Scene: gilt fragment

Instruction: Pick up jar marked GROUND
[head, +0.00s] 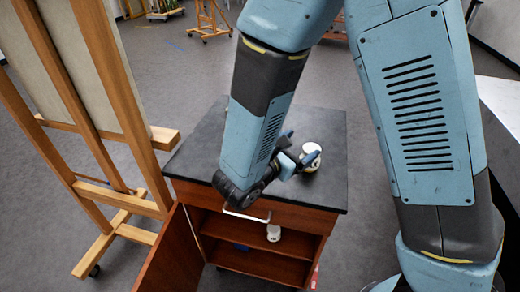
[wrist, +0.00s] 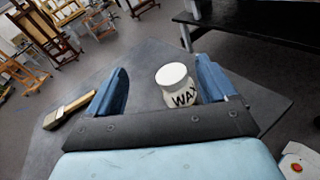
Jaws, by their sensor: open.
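A white jar with black letters reading WAX (wrist: 178,90) stands upright on the dark cabinet top. It also shows as a white jar (head: 311,155) in the head view, partly behind my gripper. My gripper (wrist: 161,66) is open, with its blue fingers on either side of the WAX jar in the wrist view; I cannot tell whether they touch it. In the head view my gripper (head: 297,147) is low over the cabinet top. A second white jar (head: 273,232) stands inside the open cabinet; its marking is too small to read. No jar reading GROUND is visible.
The wooden cabinet (head: 285,265) has its door (head: 170,258) swung open to the left, and a drawer with a pale handle above the opening. A brush (wrist: 68,110) lies on the dark top. A large easel (head: 105,110) stands close on the left. A blue item (head: 241,247) is inside.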

